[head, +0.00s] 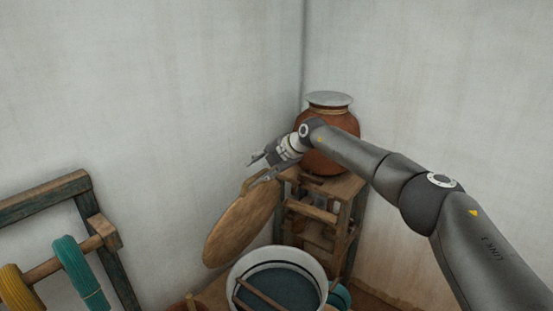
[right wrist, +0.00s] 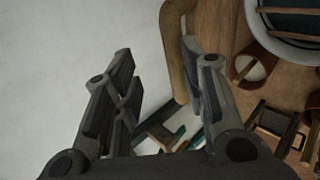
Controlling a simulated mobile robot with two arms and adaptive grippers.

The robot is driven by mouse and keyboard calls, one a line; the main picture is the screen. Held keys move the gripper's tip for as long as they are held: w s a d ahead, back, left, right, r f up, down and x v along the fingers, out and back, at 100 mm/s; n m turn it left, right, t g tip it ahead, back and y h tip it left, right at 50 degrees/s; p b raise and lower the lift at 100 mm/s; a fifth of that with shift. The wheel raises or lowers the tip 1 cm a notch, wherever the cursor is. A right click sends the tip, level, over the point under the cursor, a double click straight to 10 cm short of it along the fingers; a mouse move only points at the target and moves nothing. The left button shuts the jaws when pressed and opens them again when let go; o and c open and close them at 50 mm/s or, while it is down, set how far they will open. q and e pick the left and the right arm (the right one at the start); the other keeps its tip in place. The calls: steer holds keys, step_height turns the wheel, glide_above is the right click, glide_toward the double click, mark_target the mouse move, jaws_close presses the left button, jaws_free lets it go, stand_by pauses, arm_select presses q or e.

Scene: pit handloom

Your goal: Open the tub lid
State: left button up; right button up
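The round wooden lid (head: 238,232) stands steeply tilted on edge near the wall, behind and left of the tub. I cannot tell whether a finger touches the lid. My left gripper is not in view.
A clay pot (head: 329,160) with a pale cover stands on a wooden stand (head: 349,196) in the corner, behind my right arm. A wooden frame (head: 75,186) with teal (head: 77,268) and yellow (head: 17,287) yarn is at left. Walls close in behind the lid.

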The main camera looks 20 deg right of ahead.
steer(key=v, duration=0.7)
steer(key=shift+s+r, duration=0.2)
steer(key=shift+s, duration=0.15)
